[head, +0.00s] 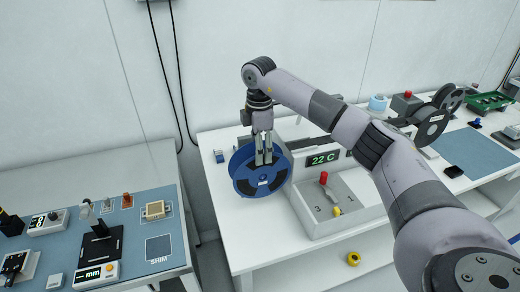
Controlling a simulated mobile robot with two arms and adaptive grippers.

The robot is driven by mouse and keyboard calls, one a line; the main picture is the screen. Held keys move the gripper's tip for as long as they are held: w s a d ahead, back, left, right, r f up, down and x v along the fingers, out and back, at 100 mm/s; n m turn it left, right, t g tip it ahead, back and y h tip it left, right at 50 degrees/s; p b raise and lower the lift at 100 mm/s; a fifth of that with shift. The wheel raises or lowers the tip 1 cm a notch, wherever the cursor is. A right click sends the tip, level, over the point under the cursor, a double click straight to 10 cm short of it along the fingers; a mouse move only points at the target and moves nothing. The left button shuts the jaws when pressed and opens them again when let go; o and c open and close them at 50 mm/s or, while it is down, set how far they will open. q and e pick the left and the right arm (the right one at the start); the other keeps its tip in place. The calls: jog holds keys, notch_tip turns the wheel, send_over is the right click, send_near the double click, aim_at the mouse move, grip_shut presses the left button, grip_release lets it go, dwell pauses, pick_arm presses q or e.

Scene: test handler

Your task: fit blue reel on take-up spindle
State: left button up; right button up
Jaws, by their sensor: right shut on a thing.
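The blue reel (243,176) hangs upright over the left part of the white bench, a round disc with openings and a pale label. My right gripper (264,160) points down and is shut on the reel's upper part. The reel is close to the bench top; I cannot tell whether it touches. I cannot make out the take-up spindle; my right arm crosses in front of the middle of the bench. Dark grey reels (432,124) stand upright on the machine to the right of the arm. My left gripper is not in view.
A grey box with a green "22 C" display (323,160) stands just right of the reel, with a red knob (323,178) on it. A gap separates the white bench from the blue-topped bench (140,226) at left. A yellow ring (353,258) lies below the box.

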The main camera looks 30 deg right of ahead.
jog(key=shift+w+d, duration=0.15)
jog(key=shift+w, duration=0.5)
jog(key=shift+w+d, duration=0.15)
jog(key=shift+w, duration=0.45)
jog(key=o, duration=1.7)
notch_tip(320, 180, up, 12)
